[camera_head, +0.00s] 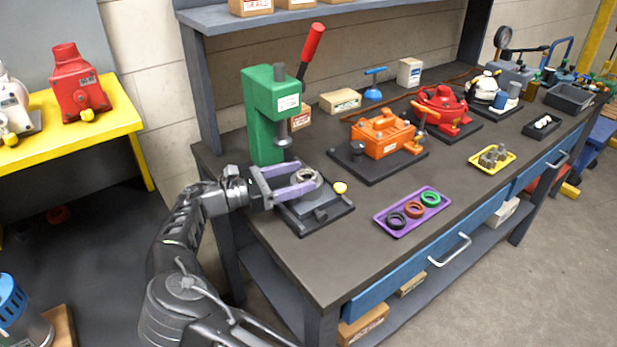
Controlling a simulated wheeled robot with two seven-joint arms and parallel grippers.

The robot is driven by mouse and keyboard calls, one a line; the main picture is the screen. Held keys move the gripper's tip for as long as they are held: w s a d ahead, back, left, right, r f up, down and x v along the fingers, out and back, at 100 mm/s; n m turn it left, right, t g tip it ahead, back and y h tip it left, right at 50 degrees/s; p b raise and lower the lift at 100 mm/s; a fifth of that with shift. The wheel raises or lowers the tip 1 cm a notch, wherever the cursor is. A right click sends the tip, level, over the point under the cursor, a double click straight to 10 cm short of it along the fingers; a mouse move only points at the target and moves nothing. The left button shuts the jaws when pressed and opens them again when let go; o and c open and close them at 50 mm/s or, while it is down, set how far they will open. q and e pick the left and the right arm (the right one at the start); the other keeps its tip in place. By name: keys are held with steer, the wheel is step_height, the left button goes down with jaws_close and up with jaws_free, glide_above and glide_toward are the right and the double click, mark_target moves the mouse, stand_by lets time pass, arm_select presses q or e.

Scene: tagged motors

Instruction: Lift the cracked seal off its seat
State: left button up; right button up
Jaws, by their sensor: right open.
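A dark grey base fixture (318,216) sits on the bench below the green press, with a small yellow knob at its right. A round metallic seat (310,174) stands on it, with a ring-like top. A seal on the seat cannot be told apart from it, and no crack can be made out.
A green press (265,120) with a red-handled lever stands just behind. A purple tray (385,222) holds black, brown and green rings. An orange pump (382,137) sits on a black base to the right. Bare bench top lies between the fixture and the purple tray.

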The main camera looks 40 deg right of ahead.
steer(key=shift+c, duration=0.3)
steer(key=c, duration=1.4)
